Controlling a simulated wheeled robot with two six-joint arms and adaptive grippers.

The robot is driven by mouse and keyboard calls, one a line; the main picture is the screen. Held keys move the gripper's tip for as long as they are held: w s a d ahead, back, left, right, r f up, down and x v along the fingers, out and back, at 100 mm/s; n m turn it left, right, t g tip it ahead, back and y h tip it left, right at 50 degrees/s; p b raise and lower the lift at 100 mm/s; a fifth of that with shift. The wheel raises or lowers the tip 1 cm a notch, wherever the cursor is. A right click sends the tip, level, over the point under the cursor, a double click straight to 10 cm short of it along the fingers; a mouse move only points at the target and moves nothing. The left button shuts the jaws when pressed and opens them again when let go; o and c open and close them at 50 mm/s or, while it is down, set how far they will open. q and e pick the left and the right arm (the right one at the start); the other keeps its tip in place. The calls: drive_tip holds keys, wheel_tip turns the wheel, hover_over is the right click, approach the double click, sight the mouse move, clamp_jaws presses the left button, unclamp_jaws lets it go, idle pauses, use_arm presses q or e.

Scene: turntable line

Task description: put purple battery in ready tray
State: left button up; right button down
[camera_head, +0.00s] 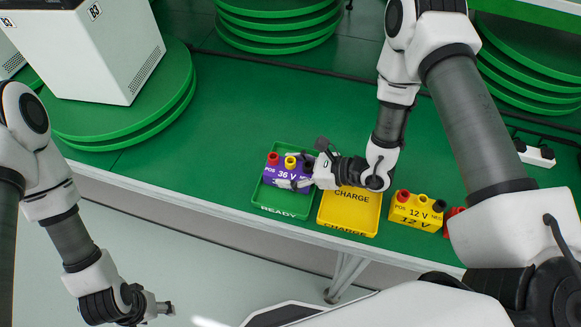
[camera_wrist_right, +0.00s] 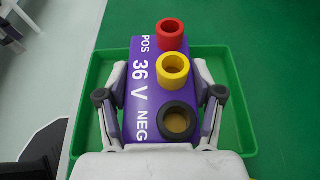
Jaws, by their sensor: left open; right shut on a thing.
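The purple battery (camera_head: 287,178), marked 36 V with red, yellow and black terminals, is in the green ready tray (camera_head: 270,203). In the right wrist view the purple battery (camera_wrist_right: 145,90) is between the fingers, with the green tray (camera_wrist_right: 243,128) around and below it. My right gripper (camera_head: 305,176) is shut on the battery from its right side; the gripper (camera_wrist_right: 160,112) also shows in the wrist view. Whether the battery touches the tray floor cannot be told. My left gripper (camera_head: 160,309) is open and empty at the lower left, away from the table.
A yellow charge tray (camera_head: 350,212) stands right of the ready tray. A yellow 12 V battery (camera_head: 416,211) and a red thing (camera_head: 452,214) stand further right, the latter partly hidden by my arm. A white box (camera_head: 88,50) stands on green discs at the left. The table's middle left is clear.

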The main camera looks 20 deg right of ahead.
drive_tip(key=shift+f, duration=0.4)
drive_tip(key=shift+c, duration=0.9)
unclamp_jaws()
drive_tip(key=shift+r, duration=0.15)
drive_tip(key=v, duration=1.2)
